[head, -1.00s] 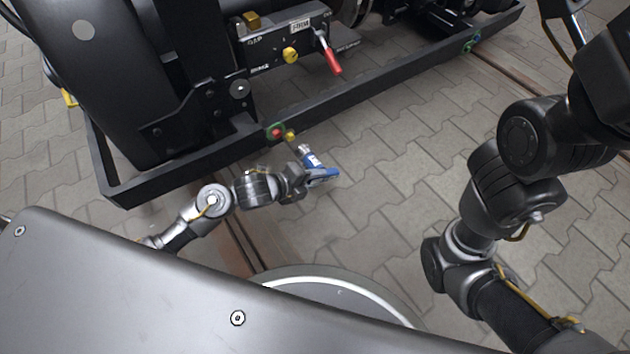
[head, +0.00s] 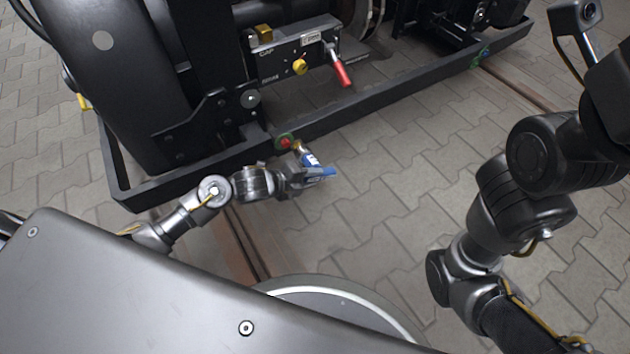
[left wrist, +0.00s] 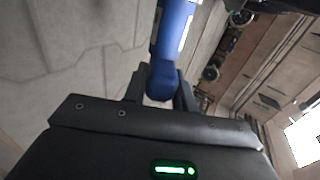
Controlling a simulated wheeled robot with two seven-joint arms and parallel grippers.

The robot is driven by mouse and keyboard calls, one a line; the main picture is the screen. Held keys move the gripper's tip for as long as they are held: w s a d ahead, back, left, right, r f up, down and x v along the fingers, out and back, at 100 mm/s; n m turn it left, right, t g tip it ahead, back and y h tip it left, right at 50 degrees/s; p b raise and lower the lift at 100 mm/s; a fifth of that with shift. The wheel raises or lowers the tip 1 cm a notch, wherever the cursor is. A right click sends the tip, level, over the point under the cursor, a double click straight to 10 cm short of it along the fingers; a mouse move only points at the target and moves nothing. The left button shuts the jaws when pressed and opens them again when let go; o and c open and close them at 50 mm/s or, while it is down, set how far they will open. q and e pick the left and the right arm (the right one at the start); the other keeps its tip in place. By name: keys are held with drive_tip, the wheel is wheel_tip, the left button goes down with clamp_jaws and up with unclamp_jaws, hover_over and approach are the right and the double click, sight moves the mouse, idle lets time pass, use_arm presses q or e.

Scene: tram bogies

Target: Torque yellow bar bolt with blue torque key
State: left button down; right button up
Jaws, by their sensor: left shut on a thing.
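The blue torque key (head: 318,171) is in my left gripper (head: 310,178), which is shut on its handle. In the left wrist view the blue key (left wrist: 174,35) runs up from between the fingers of my left gripper (left wrist: 161,85), and its far end is out of frame. In the head view the key's metal head points up and left, close to a small yellow bolt (head: 295,147) on the black bar (head: 345,112). I cannot tell whether they touch. My right gripper is not seen; only my right arm shows at the right.
A red and green round mark (head: 286,141) sits on the bar beside the bolt. Behind the bar are a red-handled lever (head: 342,73) and a yellow knob (head: 300,67) on a black box. The paved floor right of the key is free.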

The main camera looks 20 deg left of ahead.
use_arm(q)
drive_tip(key=shift+w+a, duration=0.75)
drive_tip(key=shift+a, duration=0.1)
drive_tip(key=p, duration=0.2)
drive_tip(key=g+y+p, duration=0.1)
drive_tip(key=p, duration=0.2)
drive_tip(key=shift+w+d+r+g, duration=0.1)
drive_tip(key=shift+w+r+g, duration=0.05)
drive_tip(key=shift+r+g, duration=0.2)
idle(0.4)
idle(0.4)
